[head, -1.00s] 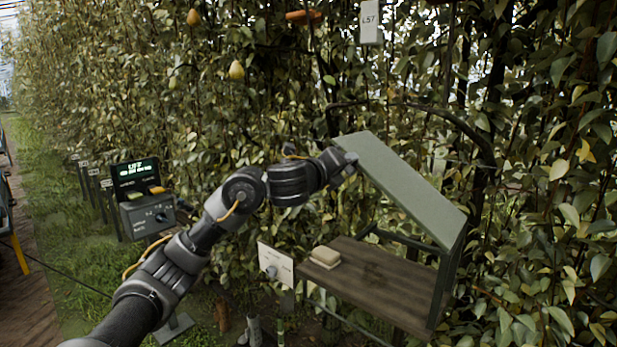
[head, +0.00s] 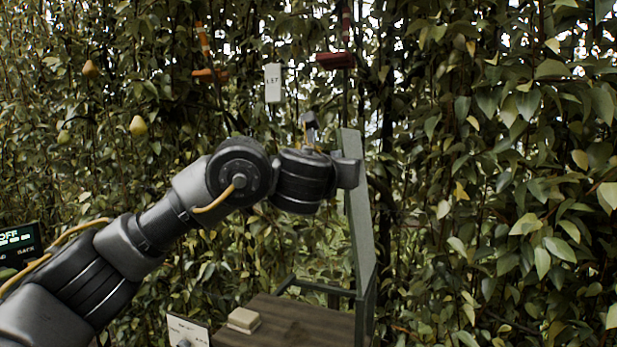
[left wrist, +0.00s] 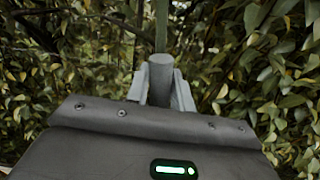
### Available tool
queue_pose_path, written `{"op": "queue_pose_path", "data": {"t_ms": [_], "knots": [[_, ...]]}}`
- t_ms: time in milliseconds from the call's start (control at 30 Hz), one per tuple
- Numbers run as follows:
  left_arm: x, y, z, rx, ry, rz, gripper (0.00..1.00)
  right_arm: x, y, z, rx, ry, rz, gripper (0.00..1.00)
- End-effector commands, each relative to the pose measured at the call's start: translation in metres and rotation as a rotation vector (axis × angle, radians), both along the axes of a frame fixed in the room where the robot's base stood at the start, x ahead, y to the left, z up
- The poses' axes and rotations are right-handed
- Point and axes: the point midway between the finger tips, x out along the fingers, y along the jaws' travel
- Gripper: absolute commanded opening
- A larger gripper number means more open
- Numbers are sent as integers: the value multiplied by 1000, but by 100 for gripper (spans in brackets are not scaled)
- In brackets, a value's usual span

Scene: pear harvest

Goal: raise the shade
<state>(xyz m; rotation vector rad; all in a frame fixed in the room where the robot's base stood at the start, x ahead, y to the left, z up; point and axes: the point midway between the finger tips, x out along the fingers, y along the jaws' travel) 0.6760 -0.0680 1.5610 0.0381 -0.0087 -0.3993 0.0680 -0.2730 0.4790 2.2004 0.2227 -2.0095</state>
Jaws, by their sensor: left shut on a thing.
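The shade (head: 358,215) is a grey-green panel above a small wooden shelf. In the head view it stands steeply, almost upright, and I see it nearly edge-on. In the left wrist view a narrow green strip (left wrist: 161,25), likely the shade's edge, rises beyond the jaws. My left gripper (left wrist: 161,82) is shut on a short grey round handle (left wrist: 161,66), one finger on each side. In the head view my left wrist is beside the shade's upper part, and the jaws are largely hidden there. My right gripper is not in view.
The brown shelf (head: 295,325) carries a pale block (head: 244,320). A white sign (head: 188,330) stands to its left, and a display box (head: 17,245) is at the far left. Dense foliage with pears (head: 138,126) and a white tag (head: 273,83) fills the back.

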Motion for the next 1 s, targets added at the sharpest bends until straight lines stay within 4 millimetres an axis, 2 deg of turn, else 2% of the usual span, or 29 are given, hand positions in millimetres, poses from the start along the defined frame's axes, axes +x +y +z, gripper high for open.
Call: {"op": "queue_pose_path", "data": {"t_ms": [100,300,800,833,967,1000], "knots": [[-6,-14,1,49,-20,-1,0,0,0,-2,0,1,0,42],[-11,-26,2,96,-37,0,0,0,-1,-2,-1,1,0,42],[-12,-29,1,111,-43,3,0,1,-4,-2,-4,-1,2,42],[-12,-29,1,111,-43,3,26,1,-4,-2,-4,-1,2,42],[-12,-29,2,108,-42,2,43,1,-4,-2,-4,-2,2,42],[-12,-29,2,108,-42,2,44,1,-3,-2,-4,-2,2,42]]}}
